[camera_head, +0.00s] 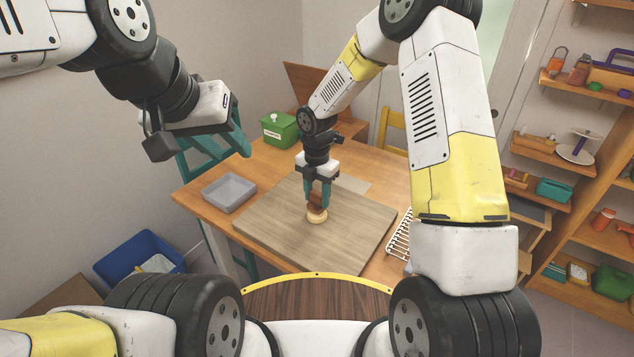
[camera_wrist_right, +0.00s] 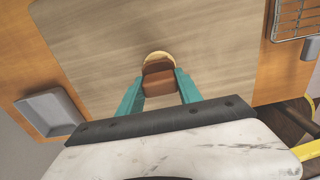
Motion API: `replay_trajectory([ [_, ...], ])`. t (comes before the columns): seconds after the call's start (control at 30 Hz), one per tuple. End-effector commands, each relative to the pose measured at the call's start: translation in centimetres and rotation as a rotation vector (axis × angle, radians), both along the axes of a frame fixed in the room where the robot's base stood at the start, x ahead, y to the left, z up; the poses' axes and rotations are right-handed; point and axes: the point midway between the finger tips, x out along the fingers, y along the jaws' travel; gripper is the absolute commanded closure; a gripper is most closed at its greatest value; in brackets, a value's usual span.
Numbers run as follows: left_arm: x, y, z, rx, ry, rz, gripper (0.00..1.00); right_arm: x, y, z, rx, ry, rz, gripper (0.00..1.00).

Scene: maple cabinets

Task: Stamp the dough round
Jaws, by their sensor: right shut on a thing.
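The pale dough round (camera_head: 317,217) lies on a wooden board (camera_head: 275,223) on the table. My right gripper (camera_head: 319,200) points down over it, its teal fingers shut on a brown stamp (camera_head: 316,200). In the right wrist view the stamp (camera_wrist_right: 159,80) sits between the fingertips and covers part of the dough round (camera_wrist_right: 157,56). I cannot tell whether the stamp touches the dough. My left gripper (camera_head: 226,142) hangs away from the board at the upper left, and its fingers blend with teal furniture behind.
A grey tray (camera_head: 229,193) stands left of the board, and a green box (camera_head: 280,130) stands behind. A wire rack (camera_head: 400,238) lies at the right edge. A blue bin (camera_head: 140,263) is at lower left. Shelves (camera_head: 585,165) with several items line the right wall. Most of the board is clear.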

Motion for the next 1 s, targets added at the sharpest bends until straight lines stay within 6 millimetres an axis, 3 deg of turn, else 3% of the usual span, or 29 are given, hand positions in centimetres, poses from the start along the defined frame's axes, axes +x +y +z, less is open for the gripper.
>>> replay_trajectory([
  [0.5, 0.0, 0.0, 0.0, 0.0, 0.0, 0.0, 0.64, 0.1, 0.0, 4.1, 0.002, -0.002, 0.0, 0.84],
  [1.0, 0.0, 0.0, 0.0, 0.0, 0.0, 0.0, 0.64, 0.0, 0.0, 4.6, 0.0, -0.001, 0.0, 0.84],
])
